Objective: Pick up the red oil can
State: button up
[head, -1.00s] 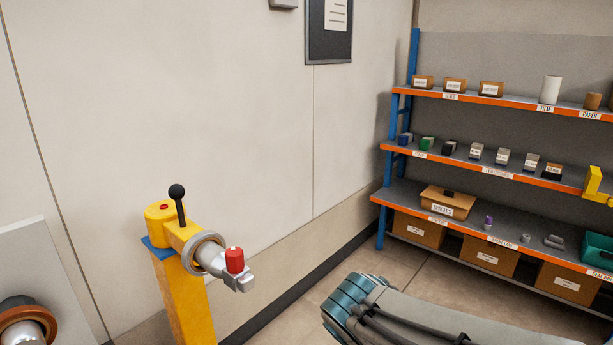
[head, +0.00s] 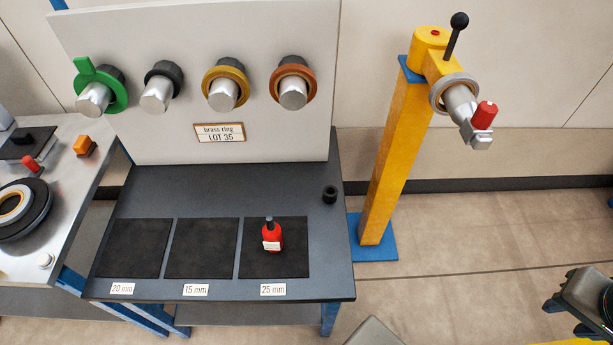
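The red oil can (head: 271,237) stands upright on the black mat (head: 290,262) labelled 25 mm, the rightmost of three mats on the dark bench. It has a dark cap on top and a small white label on its front. Nothing touches it. At the lower right edge a piece of dark and grey machinery (head: 590,303) shows, partly cut off; it may be part of my arm. I cannot make out my gripper's fingers in this view.
A small black cylinder (head: 330,194) sits at the bench's right. A panel (head: 180,40) with several ringed pegs rises behind. A yellow post (head: 396,160) with a red-topped arm stands right of the bench. The 20 mm (head: 133,250) and 15 mm (head: 202,250) mats are empty.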

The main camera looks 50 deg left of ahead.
aim_at(273, 243)
jog(key=u, duration=3.35)
